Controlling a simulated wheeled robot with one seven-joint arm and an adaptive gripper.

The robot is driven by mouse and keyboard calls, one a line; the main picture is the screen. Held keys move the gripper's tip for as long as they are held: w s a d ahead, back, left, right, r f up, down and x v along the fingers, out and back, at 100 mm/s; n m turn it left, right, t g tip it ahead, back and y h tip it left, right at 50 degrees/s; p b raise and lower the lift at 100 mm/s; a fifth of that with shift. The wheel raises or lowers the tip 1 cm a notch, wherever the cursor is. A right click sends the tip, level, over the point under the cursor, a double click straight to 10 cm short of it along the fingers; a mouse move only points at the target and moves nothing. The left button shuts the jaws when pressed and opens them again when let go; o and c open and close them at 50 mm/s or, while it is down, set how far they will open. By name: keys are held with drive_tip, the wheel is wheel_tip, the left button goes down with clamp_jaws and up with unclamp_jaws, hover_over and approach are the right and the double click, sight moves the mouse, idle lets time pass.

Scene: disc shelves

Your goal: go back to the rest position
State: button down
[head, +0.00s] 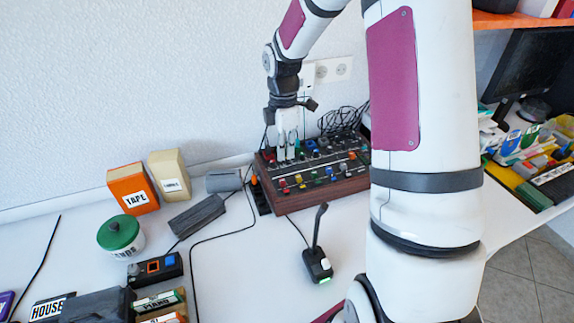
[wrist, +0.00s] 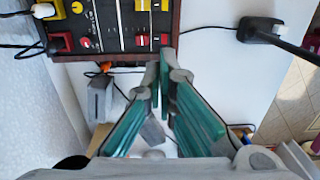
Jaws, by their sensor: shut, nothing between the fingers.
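My gripper (head: 287,146) is shut and empty in the head view. It points down over the left part of the mixer console (head: 325,201), a dark panel with coloured knobs and wooden sides. In the wrist view my gripper (wrist: 162,55) shows its green-padded fingers closed together, with the tips by the edge of the console (wrist: 105,59). I cannot tell whether the tips touch the console. My white arm with magenta panels reaches across the head view and hides part of the console's right side.
A desk microphone (head: 317,264) stands in front of the console. An orange tape box (head: 133,188), a tan box (head: 169,176), a green-lidded tin (head: 120,234) and cables lie left. Shelf goods (head: 535,160) and a monitor (head: 527,68) are right. The table's front middle (head: 245,265) is clear.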

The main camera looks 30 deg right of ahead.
drive_tip(key=shift+w+r, duration=0.1)
drive_tip(key=shift+r, duration=0.9)
drive_tip(key=s+a+r+m+t+h, duration=0.1)
drive_tip(key=s+a+r+m, duration=0.3)
drive_tip(key=s+r, duration=0.25)
drive_tip(key=s+a+r+m+t, duration=0.1)
drive_tip(key=s+a+r+m, duration=0.2)
drive_tip(key=s+r, duration=0.35)
drive_tip(key=s+a+r+m+t, duration=0.1)
drive_tip(key=s+a+r+m, duration=0.1)
drive_tip(key=s+m, duration=0.2)
drive_tip(key=s+a+r+m+t+y, duration=0.1)
drive_tip(key=s+a+r+m, duration=0.1)
drive_tip(key=s, duration=0.8)
drive_tip(key=a+m, duration=0.1)
drive_tip(key=m, duration=0.1)
drive_tip(key=shift+a+r+m+t, duration=0.2)
drive_tip(key=shift+m+t, duration=0.1)
drive_tip(key=shift+m, duration=0.1)
